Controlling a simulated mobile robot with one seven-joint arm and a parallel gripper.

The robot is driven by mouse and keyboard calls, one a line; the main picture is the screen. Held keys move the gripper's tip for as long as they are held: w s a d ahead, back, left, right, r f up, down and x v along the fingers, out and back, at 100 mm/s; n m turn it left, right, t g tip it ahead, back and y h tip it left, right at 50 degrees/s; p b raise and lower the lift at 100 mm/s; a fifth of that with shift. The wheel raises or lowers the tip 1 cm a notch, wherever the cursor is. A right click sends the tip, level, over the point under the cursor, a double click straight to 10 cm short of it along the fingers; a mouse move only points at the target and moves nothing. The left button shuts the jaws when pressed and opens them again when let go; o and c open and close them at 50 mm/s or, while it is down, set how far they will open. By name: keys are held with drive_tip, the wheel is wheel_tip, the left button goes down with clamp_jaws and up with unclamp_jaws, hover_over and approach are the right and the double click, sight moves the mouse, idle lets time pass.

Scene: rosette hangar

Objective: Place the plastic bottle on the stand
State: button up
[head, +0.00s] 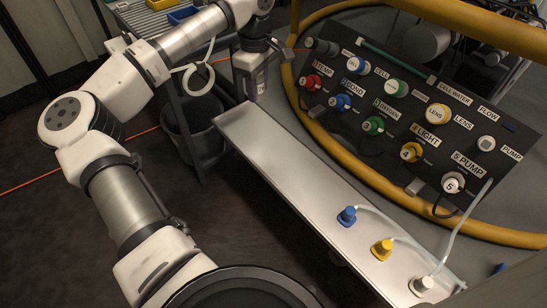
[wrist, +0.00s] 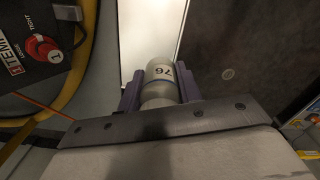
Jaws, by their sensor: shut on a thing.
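My gripper (head: 250,80) is at the far left end of the long metal bench in the head view, pointing down. Its two purple fingers (wrist: 160,90) are shut on the sides of a pale plastic bottle (wrist: 162,72) with a dark number on it. In the head view the bottle is small and mostly hidden between the fingers. I cannot tell whether its base touches the bench or hangs above it. No separate stand is clearly recognisable; the metal bench (head: 275,155) is the nearest surface.
Blue (head: 347,216), yellow (head: 382,249) and white (head: 422,286) plugs stand at the bench's near end. A labelled connector panel (head: 420,120) and yellow rail (head: 365,175) lie right. A dark bin (head: 190,135) stands left. The middle of the bench is clear.

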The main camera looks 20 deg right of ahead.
sight(263, 148)
drive_tip(key=shift+d+b, duration=0.3)
drive_tip(key=shift+b, duration=0.1)
wheel_tip(263, 148, down, 19)
drive_tip(key=b, duration=0.6)
drive_tip(key=shift+f, duration=0.15)
drive_tip(key=shift+f+b, duration=0.1)
drive_tip(key=shift+b, duration=0.2)
drive_tip(key=shift+f, duration=0.15)
drive_tip(key=o, duration=1)
drive_tip(key=shift+c, duration=0.2)
wheel_tip(263, 148, up, 12)
drive_tip(key=p, duration=0.4)
drive_tip(key=shift+r, duration=0.25)
